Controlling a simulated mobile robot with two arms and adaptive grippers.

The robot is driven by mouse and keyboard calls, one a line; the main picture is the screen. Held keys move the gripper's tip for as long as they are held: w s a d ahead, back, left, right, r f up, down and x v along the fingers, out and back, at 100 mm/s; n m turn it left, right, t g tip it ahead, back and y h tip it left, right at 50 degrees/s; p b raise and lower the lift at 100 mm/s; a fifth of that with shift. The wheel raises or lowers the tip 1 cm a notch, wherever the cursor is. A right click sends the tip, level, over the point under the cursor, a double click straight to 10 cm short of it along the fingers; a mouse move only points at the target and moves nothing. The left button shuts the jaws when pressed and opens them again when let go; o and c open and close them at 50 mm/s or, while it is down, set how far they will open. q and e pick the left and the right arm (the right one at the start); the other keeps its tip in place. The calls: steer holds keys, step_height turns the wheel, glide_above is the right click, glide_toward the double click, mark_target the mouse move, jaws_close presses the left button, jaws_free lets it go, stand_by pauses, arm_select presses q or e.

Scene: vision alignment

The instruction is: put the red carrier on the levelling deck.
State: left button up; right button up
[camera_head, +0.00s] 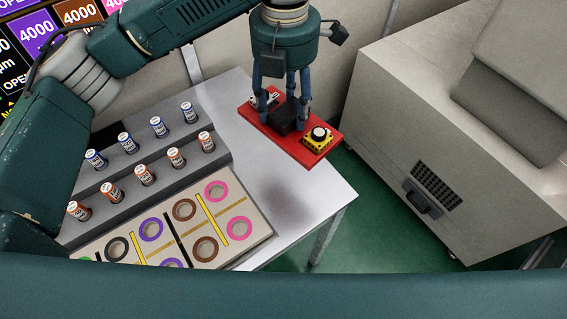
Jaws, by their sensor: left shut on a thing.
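The red carrier (285,137) is a flat red plate with a black block (287,118) in its middle and a yellow-and-black piece with a round dark top (317,138) near its right end. A small pale item lies at its left end, partly hidden by a finger. My left gripper (284,108) comes down from above and is shut on the carrier at its black block. It holds the carrier above the right part of the light table (308,187), and a soft shadow shows on the table below. My right gripper is out of view. I cannot identify a levelling deck.
A grey stepped rack (132,158) holds several small cylinders in two rows at the table's left. In front of it lies a beige board (264,231) with coloured rings. A large beige machine (400,110) stands at the right, past a gap of green floor.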

arm_select(q)
steer(key=shift+w+d+m, duration=0.2)
steer(key=shift+d+m, duration=0.05)
steer(key=shift+m, duration=0.65)
steer(key=shift+f, duration=0.4)
step_height(320, 180, down, 18)
steer(key=shift+s+f+p, duration=0.15)
steer(key=shift+f+p, duration=0.1)
steer(key=shift+p, duration=1)
steer(key=shift+f, duration=0.3)
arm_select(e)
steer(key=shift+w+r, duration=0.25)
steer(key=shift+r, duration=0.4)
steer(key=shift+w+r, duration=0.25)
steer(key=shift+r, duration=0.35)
arm_select(q)
steer(key=shift+f, duration=0.2)
steer(key=o, duration=1.6)
steer(key=shift+o, duration=0.2)
